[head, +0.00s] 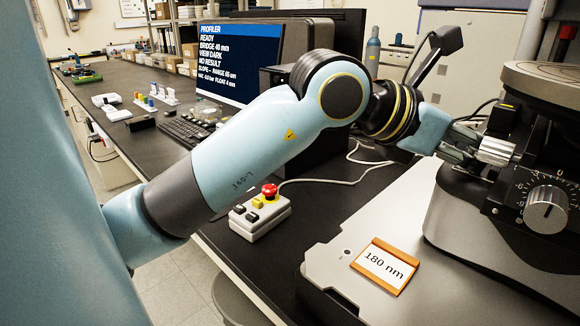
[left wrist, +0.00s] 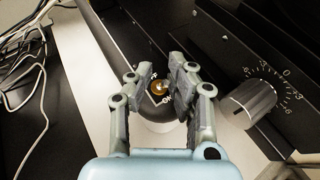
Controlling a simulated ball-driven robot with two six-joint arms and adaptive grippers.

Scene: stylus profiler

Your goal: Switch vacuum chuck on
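In the left wrist view a small toggle switch (left wrist: 160,87) with a brass-coloured collar sits on the dark face of the instrument, with "ON" lettered beside it. My left gripper (left wrist: 160,71) is open, its two fingers on either side of the switch with visible gaps; contact cannot be told. In the head view my left gripper (head: 470,147) reaches the left side of the profiler (head: 468,215), and the switch cannot be made out there. The monitor (head: 240,60) reads "PROFILER READY", with a small vacuum line that looks like 0.0 bar. My right gripper is out of view.
A scaled dial knob (head: 546,208) is close to the right of the gripper; it also shows in the left wrist view (left wrist: 252,100). A control box (head: 260,215) with a red button and a "180 nm" card (head: 385,266) lie below my arm. Loose cables (left wrist: 35,60) run at left.

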